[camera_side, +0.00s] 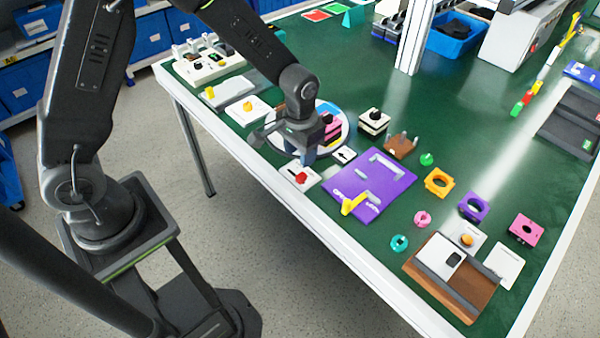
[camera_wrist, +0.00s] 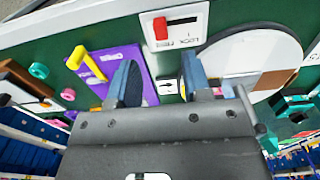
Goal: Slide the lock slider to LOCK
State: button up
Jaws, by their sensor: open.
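The lock slider is a red knob (camera_wrist: 160,29) on a white plate (camera_wrist: 198,14) at the top of the wrist view. It sits at the left end of a dark slot there, with small printed lettering below. The side view shows the red knob (camera_side: 301,177) on its plate near the table's front edge. My gripper (camera_side: 309,156) is low over the table, behind and a little right of the plate. In the wrist view my gripper (camera_wrist: 157,80) is open, its blue fingers apart. A small white arrow card (camera_wrist: 167,87) shows between them. The fingers are apart from the knob.
A purple board (camera_side: 372,184) with a yellow handle (camera_side: 353,204) lies right of the plate. A round white disc (camera_wrist: 228,50) lies beside my gripper. A black-and-white switch box (camera_side: 374,121) stands behind. Several coloured rings and blocks lie farther right.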

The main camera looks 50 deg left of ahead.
aim_at(300, 176)
notch_tip(300, 176, down, 8)
dwell(0.5)
grip_shut()
dwell(0.3)
